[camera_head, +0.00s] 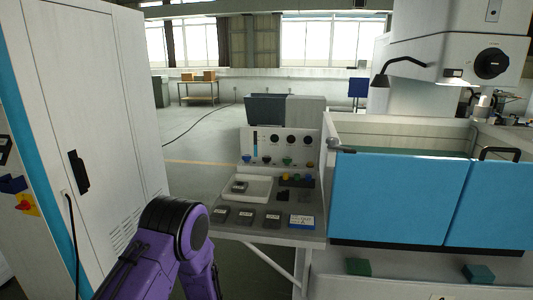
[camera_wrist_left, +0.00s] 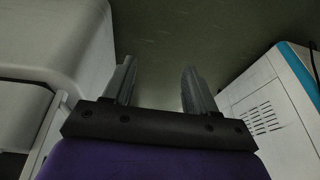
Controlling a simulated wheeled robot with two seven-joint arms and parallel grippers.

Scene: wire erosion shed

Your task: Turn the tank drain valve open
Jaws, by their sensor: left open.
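The tank (camera_head: 400,198) with blue front doors stands at the right of the head view. I cannot pick out its drain valve in either view. A small grey rounded part (camera_head: 334,144) sits at the tank's upper left corner; what it is, I cannot tell. My purple left arm rises from the bottom of the head view, in front of the side table, and its gripper is hidden there. In the left wrist view my left gripper (camera_wrist_left: 159,68) has its two fingers apart, with nothing between them and dark floor beyond. My right gripper is not in view.
A side table (camera_head: 262,234) holds a white tray (camera_head: 262,184), small blocks and a control panel (camera_head: 288,147). A tall white cabinet (camera_head: 110,130) stands at left; a vented white cabinet (camera_wrist_left: 270,115) shows in the wrist view. Green blocks (camera_head: 358,267) lie below the tank.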

